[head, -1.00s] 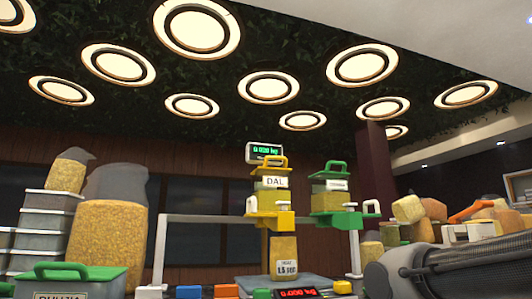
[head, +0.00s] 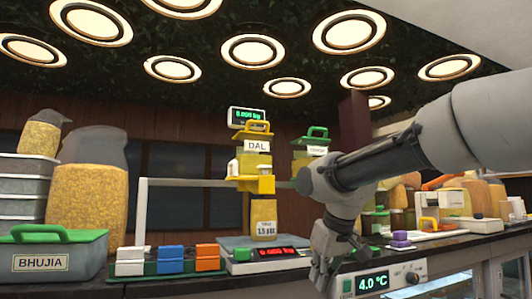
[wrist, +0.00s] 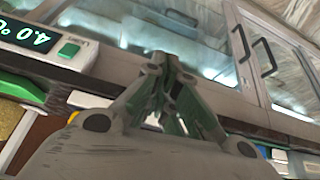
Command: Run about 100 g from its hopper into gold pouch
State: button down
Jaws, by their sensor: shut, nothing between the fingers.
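A yellow hopper labelled DAL (head: 257,160) stands on the frame at the middle of the head view. Directly below it a gold-coloured container with a white label (head: 263,217) stands upright on the scale (head: 235,264); I cannot tell whether it is the gold pouch. A green-lidded hopper (head: 310,148) is to its right, partly hidden by my arm. My gripper (head: 321,278) is shut and empty, pointing down in front of the counter, right of the scale. In the wrist view its fingers (wrist: 168,65) meet with nothing between them.
A green-lidded BHUJIA box (head: 55,256) stands at the left. White, blue and orange blocks (head: 170,258) sit left of the scale. A green readout (head: 247,117) is above the DAL hopper. A 4.0 °C panel (head: 375,282) is on the counter front, near my gripper.

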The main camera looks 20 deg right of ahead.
jog(key=w+a+r+t, duration=0.2)
jog(key=w+r+t, duration=0.2)
jog(key=w+r, duration=1.3)
notch_tip(320, 180, up, 21)
jog(key=w+t, duration=0.1)
jog(key=t, duration=0.4)
jog(key=shift+w+d+r+m+t, duration=0.15)
jog(key=shift+w+m+t, duration=0.15)
jog(key=shift+m, duration=0.1)
send_over(264, 171)
jog(key=d, duration=0.1)
jog(key=f, duration=0.2)
jog(key=shift+d+f, duration=0.2)
jog(key=shift+f, duration=0.1)
jog(key=shift+s+f, duration=0.2)
jog(key=shift+f, duration=1.75)
jog(key=shift+f, duration=0.1)
